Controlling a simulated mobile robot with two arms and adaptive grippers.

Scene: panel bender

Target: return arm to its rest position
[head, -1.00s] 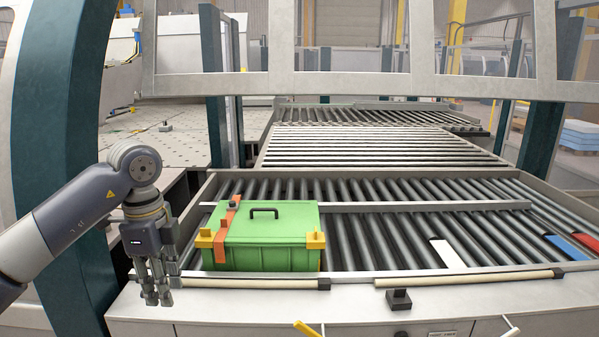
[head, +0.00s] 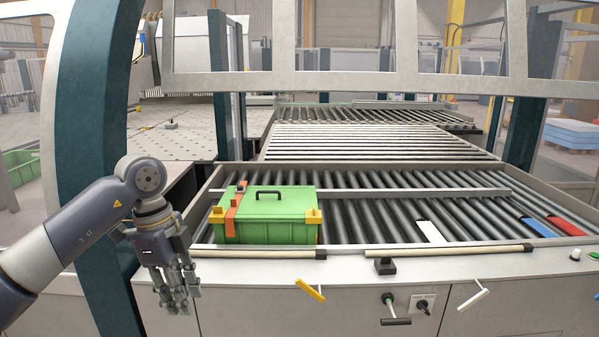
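My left arm comes in from the left edge in the head view. Its gripper (head: 178,303) hangs with fingers pointing down, in front of the machine's front panel and left of the green box. Nothing shows between its fingers, which look spread apart. The green box (head: 265,231) has a black handle, yellow corner latches and an orange strap. It stands closed on the rollers, apart from the gripper. My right arm and gripper are out of view.
The roller conveyor (head: 380,215) carries white (head: 430,231), blue (head: 539,227) and red (head: 566,225) flat pieces at its right. Yellow (head: 309,290) and white (head: 473,298) handles and a black-knobbed control (head: 389,302) stick out of the front panel. A teal post (head: 95,160) stands behind my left arm.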

